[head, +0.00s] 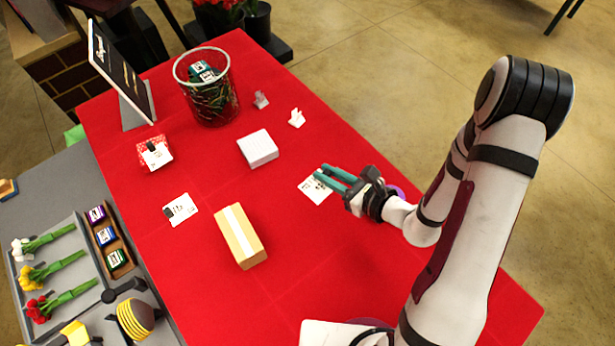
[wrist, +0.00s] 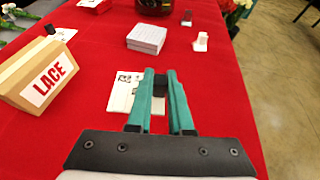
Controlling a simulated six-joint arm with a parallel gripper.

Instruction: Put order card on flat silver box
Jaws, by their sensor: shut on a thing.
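The order card (head: 312,191) is white with dark print and lies at or just above the red cloth, under my fingertips. In the wrist view the card (wrist: 122,96) shows left of and between the fingers. My gripper (head: 325,177), with teal fingers, is shut on the card's small dark block, which shows between the fingers in the wrist view (wrist: 160,80). Whether the card touches the cloth is hard to tell. The flat silver box (head: 257,146) is a low pale box beyond and left of my gripper; its top is bare. It also shows in the wrist view (wrist: 147,36).
A tan box (head: 240,240) labelled LACE stands left of my gripper. Another card (head: 180,209) and a red patterned box (head: 150,146) lie farther left. Cloth between card and silver box is clear.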

